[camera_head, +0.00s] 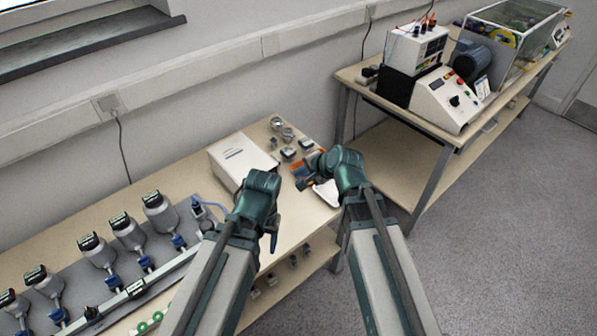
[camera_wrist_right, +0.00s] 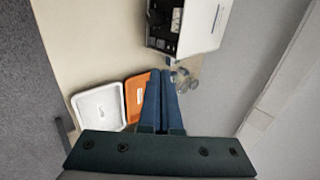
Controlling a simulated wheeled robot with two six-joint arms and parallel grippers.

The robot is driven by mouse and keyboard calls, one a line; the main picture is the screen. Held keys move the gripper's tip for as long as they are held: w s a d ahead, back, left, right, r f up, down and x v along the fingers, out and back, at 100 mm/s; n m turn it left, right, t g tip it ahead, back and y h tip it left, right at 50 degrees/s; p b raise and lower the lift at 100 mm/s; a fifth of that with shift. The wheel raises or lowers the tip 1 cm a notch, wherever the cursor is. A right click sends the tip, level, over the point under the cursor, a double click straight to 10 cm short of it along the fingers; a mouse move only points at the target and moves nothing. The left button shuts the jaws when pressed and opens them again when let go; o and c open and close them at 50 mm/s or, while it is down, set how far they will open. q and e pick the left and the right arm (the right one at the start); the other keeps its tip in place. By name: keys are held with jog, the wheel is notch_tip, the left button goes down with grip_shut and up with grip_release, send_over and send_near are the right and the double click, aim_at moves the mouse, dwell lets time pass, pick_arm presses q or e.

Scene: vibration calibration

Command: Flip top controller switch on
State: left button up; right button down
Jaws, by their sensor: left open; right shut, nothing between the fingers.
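A white box with dark knobs, a red button and an orange mark (camera_head: 447,98) stands at the front of the right bench. Behind it a smaller white unit with a dark panel and red and black plugs (camera_head: 416,48) sits on a black box. I cannot make out a switch or its position on either. My left gripper (camera_head: 272,238) is open and empty at the near bench's front edge. My right gripper (camera_head: 303,183) is shut and empty above the near bench; its closed fingers also show in the right wrist view (camera_wrist_right: 160,82). Both are apart from the controllers.
A white case (camera_head: 240,160) stands on the near bench; its dark socketed side shows in the wrist view (camera_wrist_right: 163,24). A white tray (camera_wrist_right: 98,106) and an orange tray (camera_wrist_right: 137,97) lie close to my right gripper. Several grey sensors fill the left. Floor (camera_head: 480,220) is clear at right.

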aim_at(273, 171)
pick_arm(q)
jog(key=shift+w+a+f+b, duration=0.2)
jog(key=shift+a+f+b, duration=0.1)
jog(key=shift+f+b, duration=0.35)
pick_arm(e)
jog(key=shift+s+d+f, duration=0.1)
jog(key=shift+s+f, duration=0.1)
jog(key=shift+f, duration=0.45)
pick_arm(q)
notch_tip(273, 171, down, 8)
jog(key=b, duration=0.8)
jog(key=shift+r, duration=0.2)
pick_arm(e)
jog(key=w+a+r+x, duration=0.1)
jog(key=x, duration=1.2)
jog(key=shift+w+r, duration=0.2)
jog(key=shift+r, duration=0.05)
